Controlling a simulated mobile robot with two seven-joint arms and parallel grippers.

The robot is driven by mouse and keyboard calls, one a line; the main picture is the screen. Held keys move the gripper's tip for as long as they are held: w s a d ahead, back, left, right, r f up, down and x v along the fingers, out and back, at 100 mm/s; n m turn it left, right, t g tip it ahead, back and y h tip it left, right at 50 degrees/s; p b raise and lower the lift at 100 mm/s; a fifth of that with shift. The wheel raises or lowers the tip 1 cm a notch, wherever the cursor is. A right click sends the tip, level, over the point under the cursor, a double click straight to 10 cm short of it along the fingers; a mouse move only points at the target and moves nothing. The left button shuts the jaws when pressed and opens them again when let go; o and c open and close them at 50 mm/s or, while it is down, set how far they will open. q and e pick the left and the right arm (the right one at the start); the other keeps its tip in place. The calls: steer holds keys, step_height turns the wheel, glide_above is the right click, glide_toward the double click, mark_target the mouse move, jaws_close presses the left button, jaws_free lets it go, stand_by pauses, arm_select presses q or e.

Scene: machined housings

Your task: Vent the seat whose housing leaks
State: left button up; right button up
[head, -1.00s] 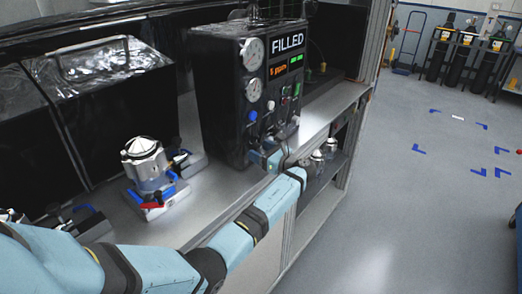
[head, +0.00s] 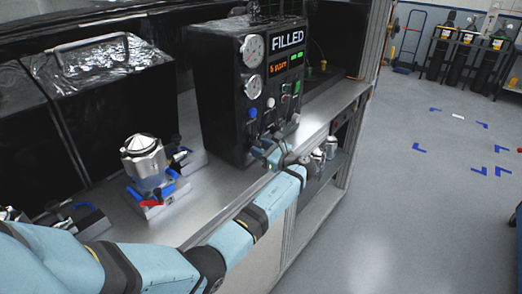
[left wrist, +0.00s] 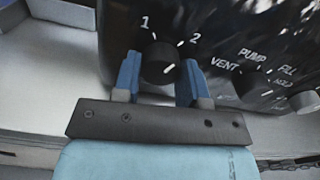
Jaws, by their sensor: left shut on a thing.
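The black test box (head: 215,95) stands on the bench with two gauges, a "FILLED" sign and a small orange readout too blurred to read surely. My left gripper (head: 270,155) is at its lower front. In the left wrist view, my left gripper (left wrist: 160,80) has its blue fingers on either side of a black knob (left wrist: 163,60) marked 1 and 2, shut on it. To its right is a knob (left wrist: 248,85) marked VENT, PUMP, FILL and HOLD. A silver housing (head: 145,155) sits upright on a seat with a blue clamp and red handle (head: 152,203). My right gripper is not in view.
Another seat (head: 80,225) with a blue handle is at the left, partly hidden by my arm. More silver housings (head: 318,158) stand on the shelf below the bench. A black case (head: 110,100) stands behind the seats.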

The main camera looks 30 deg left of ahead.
arm_select(q)
steer(key=n+b, duration=0.3)
steer(key=n, duration=0.3)
steer(key=shift+f+b, duration=0.2)
steer(key=shift+b, duration=0.15)
steer(key=shift+w+r+n+b, duration=0.1)
steer(key=shift+r+n+b, duration=0.05)
steer(key=shift+n+b, duration=1.75)
steer(key=shift+n, duration=0.4)
steer(key=o, duration=0.9)
steer(key=shift+r, duration=0.1)
steer(key=shift+o, duration=0.2)
